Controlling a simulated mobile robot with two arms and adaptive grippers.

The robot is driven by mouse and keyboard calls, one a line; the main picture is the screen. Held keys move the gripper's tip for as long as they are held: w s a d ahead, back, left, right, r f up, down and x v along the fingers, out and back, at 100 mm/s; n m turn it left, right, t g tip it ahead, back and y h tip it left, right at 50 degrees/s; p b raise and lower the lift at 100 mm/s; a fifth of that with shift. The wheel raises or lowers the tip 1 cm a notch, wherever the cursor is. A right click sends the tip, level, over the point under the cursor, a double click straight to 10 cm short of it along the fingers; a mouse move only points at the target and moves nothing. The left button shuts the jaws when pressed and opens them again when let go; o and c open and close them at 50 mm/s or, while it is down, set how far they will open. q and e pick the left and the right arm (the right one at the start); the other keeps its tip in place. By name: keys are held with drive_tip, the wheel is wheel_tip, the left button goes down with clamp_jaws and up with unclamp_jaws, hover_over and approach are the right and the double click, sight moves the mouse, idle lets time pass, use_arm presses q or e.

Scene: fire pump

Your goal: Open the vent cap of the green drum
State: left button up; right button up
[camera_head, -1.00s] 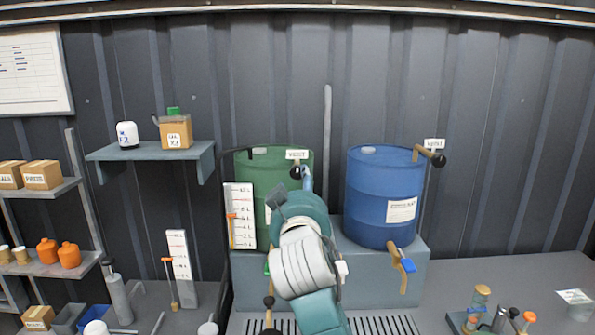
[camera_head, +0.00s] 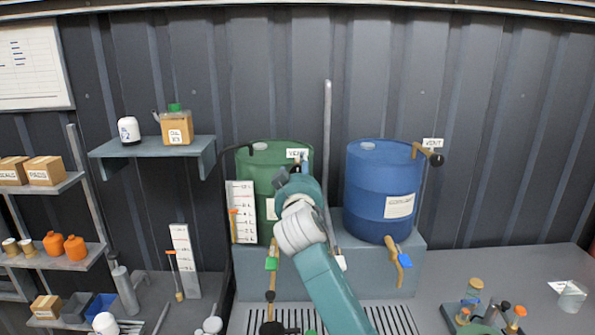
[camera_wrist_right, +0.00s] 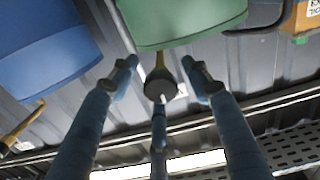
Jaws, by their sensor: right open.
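The green drum (camera_head: 262,163) stands on the left of the grey stand, with a white vent label (camera_head: 297,153) at its upper right. My right gripper (camera_head: 302,165) is at that label, mostly hidden behind my own wrist. In the right wrist view the picture is turned over, and the dark round vent cap (camera_wrist_right: 160,89) sits on a brownish pipe beside the green drum (camera_wrist_right: 180,22). The fingers of my right gripper (camera_wrist_right: 159,78) are open and spread around the cap, with gaps at the sides. Contact with the lower finger cannot be told. My left gripper is not in view.
A blue drum (camera_head: 382,190) stands to the right with its own vent cap (camera_head: 437,160). A level gauge board (camera_head: 242,212) is in front of the green drum. A wall shelf (camera_head: 150,148) is at the left. A vertical pipe (camera_head: 327,120) rises between the drums.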

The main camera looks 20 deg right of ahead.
drive_tip(key=c, duration=1.2)
drive_tip(key=shift+o, duration=0.2)
drive_tip(key=n, duration=0.3)
drive_tip(key=shift+f+n, duration=0.1)
drive_tip(key=shift+n, duration=0.3)
drive_tip(key=n, duration=1.3)
drive_tip(key=shift+n, duration=0.4)
drive_tip(key=n, duration=0.6)
drive_tip(key=shift+n, duration=0.3)
